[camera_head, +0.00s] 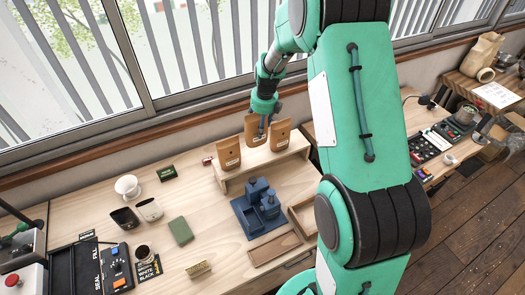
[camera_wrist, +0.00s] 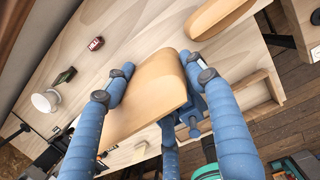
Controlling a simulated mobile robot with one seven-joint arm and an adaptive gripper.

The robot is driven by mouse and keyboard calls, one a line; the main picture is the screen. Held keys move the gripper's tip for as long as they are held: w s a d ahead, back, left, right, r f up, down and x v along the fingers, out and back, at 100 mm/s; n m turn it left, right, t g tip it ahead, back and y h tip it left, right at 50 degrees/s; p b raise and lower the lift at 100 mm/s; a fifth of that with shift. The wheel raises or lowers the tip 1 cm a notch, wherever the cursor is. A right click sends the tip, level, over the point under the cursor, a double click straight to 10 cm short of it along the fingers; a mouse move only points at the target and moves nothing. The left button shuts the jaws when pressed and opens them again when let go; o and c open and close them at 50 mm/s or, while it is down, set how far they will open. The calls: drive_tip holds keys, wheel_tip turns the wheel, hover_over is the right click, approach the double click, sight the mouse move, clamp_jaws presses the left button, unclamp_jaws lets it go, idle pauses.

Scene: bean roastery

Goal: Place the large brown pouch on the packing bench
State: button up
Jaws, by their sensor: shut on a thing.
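Several brown pouches with dark print stand in a row at the window side of the bench: a left pouch (camera_head: 229,154), a middle pouch (camera_head: 250,133) and a right pouch (camera_head: 281,135). My gripper (camera_head: 263,128) is at the middle pouch and is shut on it. In the wrist view, my blue fingers (camera_wrist: 160,95) are around a tan pouch (camera_wrist: 150,88), which hides much of what lies below. I cannot tell whether the held pouch is clear of the wooden riser (camera_head: 240,177). The packing bench (camera_head: 185,200) is pale wood.
A blue fixture (camera_head: 257,215) stands in front of the riser. A green block (camera_head: 181,230), dark cups (camera_head: 125,217), a white dripper (camera_head: 128,186) and a small red item (camera_head: 207,160) are on the bench. Bare wood shows between them.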

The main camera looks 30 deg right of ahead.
sight(262, 144)
drive_tip(key=shift+s+f+m, duration=0.4)
drive_tip(key=shift+s+f, duration=0.05)
drive_tip(key=shift+s, duration=0.15)
drive_tip(key=shift+f+p, duration=0.5)
drive_tip(key=shift+f, duration=2.6)
drive_tip(key=shift+f, duration=1.85)
drive_tip(key=shift+f, duration=0.1)
drive_tip(key=o, duration=1.4)
